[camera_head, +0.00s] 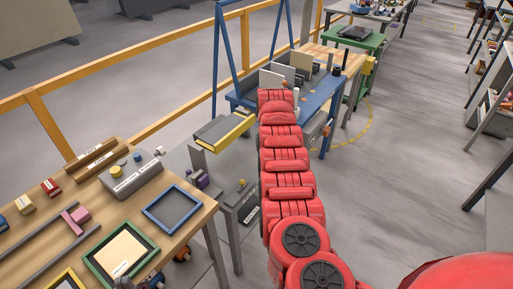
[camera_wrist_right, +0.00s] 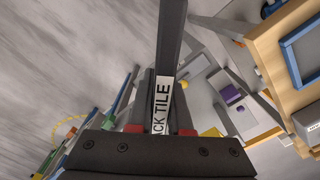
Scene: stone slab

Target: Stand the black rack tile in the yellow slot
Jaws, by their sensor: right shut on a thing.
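The tile's far end runs out of the top of that view. A dark block with a yellow edge (camera_head: 224,130) shows left of my red arm in the head view; I cannot tell whether it is the yellow slot. My red arm hides what lies at its far end. I cannot make out my left gripper's fingers.
A blue bench (camera_head: 318,100) with upright tiles stands beyond my arm. A wooden table (camera_head: 205,212) at the left holds blue, green and yellow frames. A grey stand (camera_head: 228,190) is between them. Yellow railing runs behind.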

